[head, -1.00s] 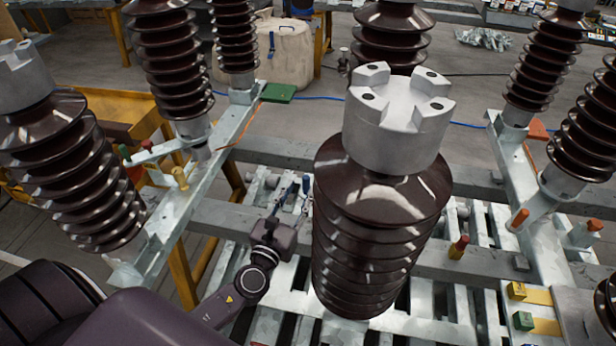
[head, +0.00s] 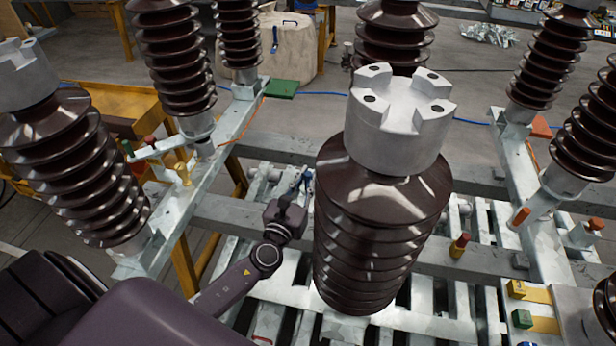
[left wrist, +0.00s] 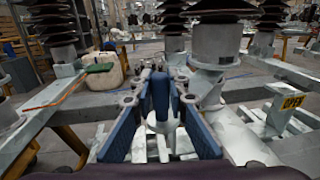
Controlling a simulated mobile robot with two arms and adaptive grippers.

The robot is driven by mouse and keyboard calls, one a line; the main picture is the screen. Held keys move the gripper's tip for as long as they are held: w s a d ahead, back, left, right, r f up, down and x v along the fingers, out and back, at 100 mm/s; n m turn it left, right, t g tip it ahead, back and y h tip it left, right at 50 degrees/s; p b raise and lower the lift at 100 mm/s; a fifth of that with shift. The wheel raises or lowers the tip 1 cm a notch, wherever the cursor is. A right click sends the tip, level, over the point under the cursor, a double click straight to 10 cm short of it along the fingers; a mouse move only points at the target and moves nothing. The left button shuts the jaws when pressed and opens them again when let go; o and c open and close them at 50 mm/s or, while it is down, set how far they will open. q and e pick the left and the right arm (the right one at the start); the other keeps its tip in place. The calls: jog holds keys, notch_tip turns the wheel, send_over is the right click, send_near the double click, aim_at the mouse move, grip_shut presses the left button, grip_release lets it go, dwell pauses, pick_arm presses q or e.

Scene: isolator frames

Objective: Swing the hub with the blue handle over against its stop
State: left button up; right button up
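The blue handle (left wrist: 161,92) stands upright in the left wrist view, above a pale grey hub (left wrist: 162,124) that is partly hidden behind it. My left gripper (left wrist: 162,110) has its two blue fingers spread, one on each side of the handle. A gap shows beside the handle at the lower part, so the fingers do not look closed on it. In the head view my left gripper (head: 302,190) is just left of the big front insulator, and the small blue parts there are hard to tell apart. My right gripper is not in view.
A large brown ribbed insulator (head: 375,235) stands close right of my left gripper. Grey steel beams (head: 240,222) run around it. A red-topped peg (head: 460,243) and yellow and green blocks (head: 522,319) are on the right.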

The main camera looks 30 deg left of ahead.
pick_arm(q)
grip_shut()
jog(key=s+d, duration=0.2)
jog(key=d, duration=0.3)
jog(key=shift+s+d, duration=0.2)
jog(key=shift+d, duration=0.2)
jog(key=o, duration=0.9)
grip_release()
jog(key=shift+w+a, duration=0.1)
jog(key=shift+w, duration=0.05)
jog(key=shift+c, duration=0.2)
jog(key=s+d, duration=0.1)
jog(key=s, duration=1.1)
jog(key=shift+d, duration=0.2)
jog(key=shift+c, duration=0.6)
